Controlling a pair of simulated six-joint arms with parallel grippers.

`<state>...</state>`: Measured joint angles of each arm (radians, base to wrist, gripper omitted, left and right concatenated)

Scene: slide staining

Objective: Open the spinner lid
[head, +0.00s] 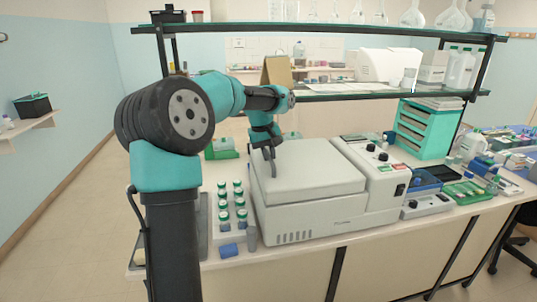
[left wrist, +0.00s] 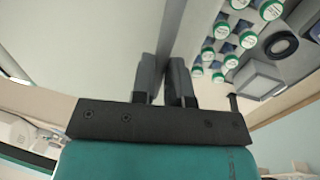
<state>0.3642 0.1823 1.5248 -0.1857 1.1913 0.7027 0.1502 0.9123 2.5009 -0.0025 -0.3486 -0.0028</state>
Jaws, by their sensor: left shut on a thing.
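The spinner (head: 318,222) is a pale grey box on the bench. Its broad flat lid (head: 312,170) lies over the top of the body and looks down or almost down. My left gripper (head: 270,160) is at the lid's left edge, with its fingers pointing down. In the left wrist view the two dark fingers (left wrist: 165,82) stand close together, shut on the lid's edge. The exact contact is hard to make out there. My right gripper is not in view.
Several green-capped bottles (head: 224,203) stand in a rack left of the spinner. The control panel (head: 380,160) with knobs is on its right. A shelf (head: 330,95) with glassware above spans the bench behind. A teal drawer unit (head: 425,130) stands at the back right.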

